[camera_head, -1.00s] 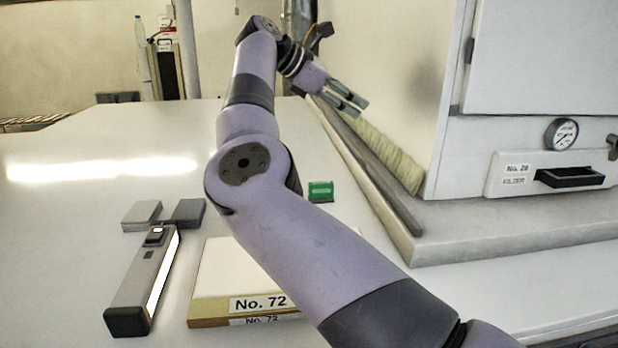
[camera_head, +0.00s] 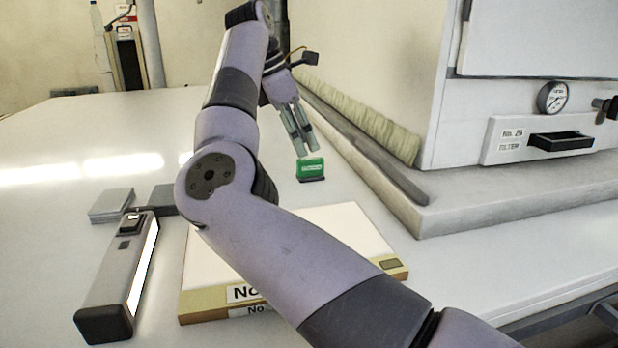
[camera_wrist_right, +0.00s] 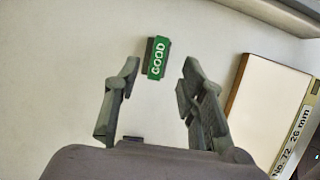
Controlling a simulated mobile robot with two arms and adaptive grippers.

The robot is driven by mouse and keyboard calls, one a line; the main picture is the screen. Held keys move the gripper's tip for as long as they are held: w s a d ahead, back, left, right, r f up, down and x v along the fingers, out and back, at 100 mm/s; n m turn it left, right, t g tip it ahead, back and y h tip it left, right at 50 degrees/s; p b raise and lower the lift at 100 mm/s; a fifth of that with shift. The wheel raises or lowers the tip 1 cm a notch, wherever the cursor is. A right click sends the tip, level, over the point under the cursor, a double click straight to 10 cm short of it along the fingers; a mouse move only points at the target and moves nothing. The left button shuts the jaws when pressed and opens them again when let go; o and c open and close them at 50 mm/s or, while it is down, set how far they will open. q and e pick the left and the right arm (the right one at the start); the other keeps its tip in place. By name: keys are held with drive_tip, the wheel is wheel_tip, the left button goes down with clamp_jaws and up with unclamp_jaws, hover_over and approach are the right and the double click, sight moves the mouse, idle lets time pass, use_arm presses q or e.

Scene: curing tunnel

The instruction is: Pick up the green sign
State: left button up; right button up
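The green sign (camera_head: 310,168) is a small green plate on a dark base, standing on the white table just right of my right forearm. In the right wrist view the green sign (camera_wrist_right: 158,57) reads "GOOD" and lies ahead of the fingertips, between their lines. My right gripper (camera_head: 301,143) points down toward it from behind in the head view. In the right wrist view my right gripper (camera_wrist_right: 160,75) is open and empty, with a clear gap between its fingers. It appears apart from the sign. My left gripper is not in view.
A board labelled No. 72 (camera_head: 345,228) lies in front of the sign, partly behind my arm. A grey lamp-like device (camera_head: 118,275) and grey blocks (camera_head: 110,204) lie to the left. The tunnel's raised ledge (camera_head: 375,165) and white housing (camera_head: 470,120) stand to the right.

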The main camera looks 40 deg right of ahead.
sight(310, 159)
drive_tip(key=shift+s+d+f, duration=0.15)
drive_tip(key=shift+d+f, duration=0.05)
drive_tip(key=shift+f, duration=0.05)
drive_tip(key=shift+d+f, duration=0.1)
drive_tip(key=shift+f, duration=0.05)
drive_tip(key=p+x, duration=0.1)
drive_tip(key=x, duration=0.1)
drive_tip(key=p+x, duration=0.1)
drive_tip(key=x, duration=0.1)
drive_tip(key=shift+f, duration=0.55)
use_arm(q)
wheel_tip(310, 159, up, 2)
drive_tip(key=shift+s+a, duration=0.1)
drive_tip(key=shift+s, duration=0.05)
use_arm(e)
drive_tip(key=shift+c, duration=0.4)
clamp_jaws()
